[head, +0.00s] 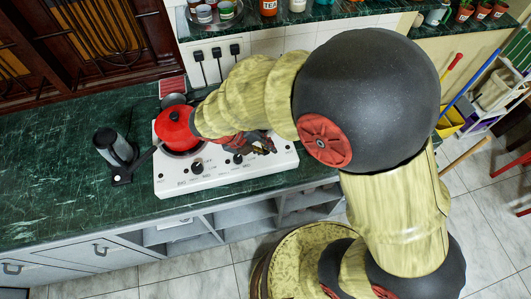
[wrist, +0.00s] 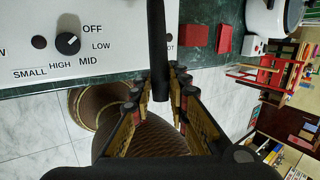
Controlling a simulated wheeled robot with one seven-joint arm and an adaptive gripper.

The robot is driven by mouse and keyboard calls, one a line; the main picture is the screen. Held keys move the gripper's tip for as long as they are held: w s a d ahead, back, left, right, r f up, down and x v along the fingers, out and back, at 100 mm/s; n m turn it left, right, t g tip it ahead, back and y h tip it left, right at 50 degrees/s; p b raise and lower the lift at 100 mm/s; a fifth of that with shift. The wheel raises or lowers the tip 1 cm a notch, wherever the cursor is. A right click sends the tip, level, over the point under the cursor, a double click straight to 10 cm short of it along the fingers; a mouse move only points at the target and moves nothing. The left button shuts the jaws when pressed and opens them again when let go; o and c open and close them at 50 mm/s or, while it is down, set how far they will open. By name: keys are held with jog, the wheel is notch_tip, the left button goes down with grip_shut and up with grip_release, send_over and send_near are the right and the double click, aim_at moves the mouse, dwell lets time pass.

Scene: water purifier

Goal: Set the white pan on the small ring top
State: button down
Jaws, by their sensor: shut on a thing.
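In the head view, the white cooktop (head: 215,178) stands on the green counter. A red pan (head: 176,128) sits on its left ring. My gripper (head: 262,147) is over the cooktop's right front part. In the wrist view, a black rod-like handle (wrist: 157,45) runs up out of the frame between my gripper's (wrist: 160,94) fingers, which are shut on it. The body it belongs to is not seen; my arm covers that area in the head view. The small ring is hidden too. The wrist view shows the cooktop's knob (wrist: 67,43) with its printed labels.
A dark jug (head: 115,148) stands left of the cooktop. Outlet switches (head: 215,55) are on the wall behind. In the wrist view, red items (wrist: 224,39) and a white pot-like vessel (wrist: 272,18) are at the upper right. The counter's far left is clear.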

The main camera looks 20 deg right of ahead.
notch_tip(320, 180, down, 3)
jog(key=shift+s+r+b, duration=0.1)
jog(key=shift+b, duration=0.35)
jog(key=c, duration=1.8)
grip_release()
jog(key=shift+o, duration=0.4)
